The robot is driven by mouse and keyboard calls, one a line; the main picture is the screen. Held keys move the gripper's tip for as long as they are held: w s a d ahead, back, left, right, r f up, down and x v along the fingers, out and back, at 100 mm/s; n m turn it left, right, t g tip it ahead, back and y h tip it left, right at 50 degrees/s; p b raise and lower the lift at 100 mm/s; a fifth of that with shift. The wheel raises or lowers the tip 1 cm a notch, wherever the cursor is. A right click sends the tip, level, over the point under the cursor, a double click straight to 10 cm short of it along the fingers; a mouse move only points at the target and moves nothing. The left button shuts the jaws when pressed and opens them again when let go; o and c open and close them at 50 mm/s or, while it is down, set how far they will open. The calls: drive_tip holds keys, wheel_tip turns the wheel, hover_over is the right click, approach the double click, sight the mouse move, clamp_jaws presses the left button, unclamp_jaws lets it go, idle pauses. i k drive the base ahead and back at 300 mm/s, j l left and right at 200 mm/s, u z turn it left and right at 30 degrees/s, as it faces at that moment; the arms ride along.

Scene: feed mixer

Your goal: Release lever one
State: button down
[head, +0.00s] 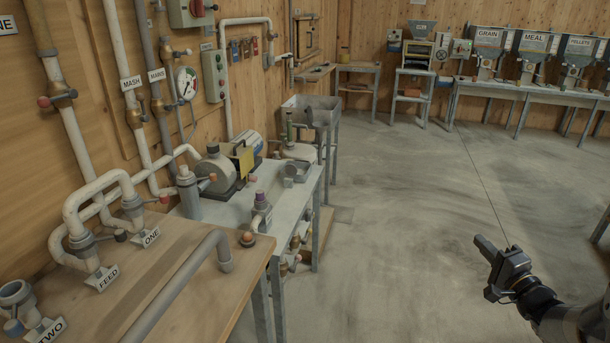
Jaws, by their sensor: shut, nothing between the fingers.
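The plate reading ONE (150,237) stands on the wooden bench at the lower left, in front of a grey pipe coupling (133,206). A grey bent hose (98,190) runs from this coupling to a second coupling (84,243) by the plate reading FEED (102,278). Small red-tipped levers (162,198) show beside the ONE coupling; which one is lever one, and its exact position, I cannot tell. My gripper (480,241) is at the lower right, shut and empty, over bare floor and far from the couplings.
The wooden bench (190,243) also carries a TWO coupling (17,300) and a long grey pipe (178,288). A metal table (231,213) with a pump (216,170) stands behind it. Concrete floor (400,240) is clear between the benches and my arm.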

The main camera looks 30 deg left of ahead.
sight(164, 198)
drive_tip(key=i+z, duration=0.15)
drive_tip(key=z, duration=1)
drive_tip(key=i+j+u, duration=0.1)
drive_tip(key=j, duration=0.4)
drive_tip(key=j+u, duration=0.15)
drive_tip(key=u, duration=0.35)
drive_tip(key=j+u, duration=0.1)
drive_tip(key=u, duration=0.35)
drive_tip(key=i+j+u, duration=0.1)
drive_tip(key=u, duration=0.4)
drive_tip(key=j+u, duration=0.15)
drive_tip(key=u, duration=0.35)
drive_tip(key=i+u, duration=0.15)
drive_tip(key=u, duration=0.3)
drive_tip(key=i+u, duration=0.1)
drive_tip(key=u, duration=0.4)
drive_tip(key=j, duration=0.05)
